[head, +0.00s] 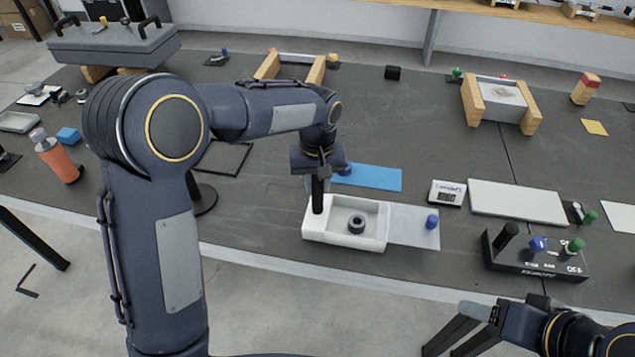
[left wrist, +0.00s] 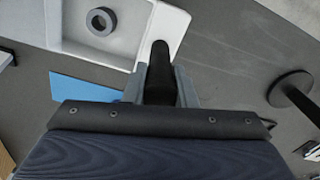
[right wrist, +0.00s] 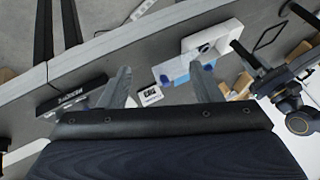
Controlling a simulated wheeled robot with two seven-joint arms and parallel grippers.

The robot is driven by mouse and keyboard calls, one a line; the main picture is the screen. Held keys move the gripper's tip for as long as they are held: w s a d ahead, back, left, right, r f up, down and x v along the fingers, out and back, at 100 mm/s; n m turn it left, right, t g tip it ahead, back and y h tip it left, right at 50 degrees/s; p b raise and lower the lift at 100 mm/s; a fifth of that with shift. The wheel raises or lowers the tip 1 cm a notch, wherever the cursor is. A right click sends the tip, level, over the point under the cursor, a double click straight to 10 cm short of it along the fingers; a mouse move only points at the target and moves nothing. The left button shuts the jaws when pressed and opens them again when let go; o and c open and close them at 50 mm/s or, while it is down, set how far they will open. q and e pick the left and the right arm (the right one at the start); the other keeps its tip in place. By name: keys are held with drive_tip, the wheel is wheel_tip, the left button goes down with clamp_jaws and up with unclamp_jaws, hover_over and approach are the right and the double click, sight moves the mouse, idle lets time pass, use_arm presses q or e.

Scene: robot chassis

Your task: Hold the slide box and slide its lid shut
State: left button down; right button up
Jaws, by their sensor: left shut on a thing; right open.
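The white slide box (head: 314,232) sits on the dark table, its tray open on top with a dark ring (head: 356,224) inside. Its pale, see-through lid (head: 408,218) sticks out to the right, with a blue knob (head: 432,222) near its outer end. My left gripper (head: 318,200) points down and is shut on the box's left end. The left wrist view shows the box wall (left wrist: 168,38) at its dark fingers (left wrist: 160,62). My right gripper (head: 452,338) is open and empty, in front of the table edge. In the right wrist view, the lid (right wrist: 178,68) lies beyond its fingers.
A blue sheet (head: 370,178) lies behind the box. To the right are a small display (head: 447,193), a pale slab (head: 515,203) and a black block with knobs (head: 530,262). Bare table lies between the lid and the black block.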

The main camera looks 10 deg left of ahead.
idle(0.4)
drive_tip(key=c, duration=0.3)
drive_tip(key=w+r+n+g+h, duration=0.1)
drive_tip(key=w+r+n+g, duration=0.15)
drive_tip(key=w, duration=0.35)
drive_tip(key=w+r+n+g, duration=0.1)
drive_tip(key=w+n, duration=0.3)
drive_tip(key=w, duration=0.3)
drive_tip(key=n+g+h, duration=0.2)
drive_tip(key=n+h, duration=0.1)
drive_tip(key=n, duration=0.3)
approach(434, 218)
wheel_tip(434, 218, down, 11)
drive_tip(key=shift+d+r, duration=0.1)
drive_tip(key=shift+r, duration=0.1)
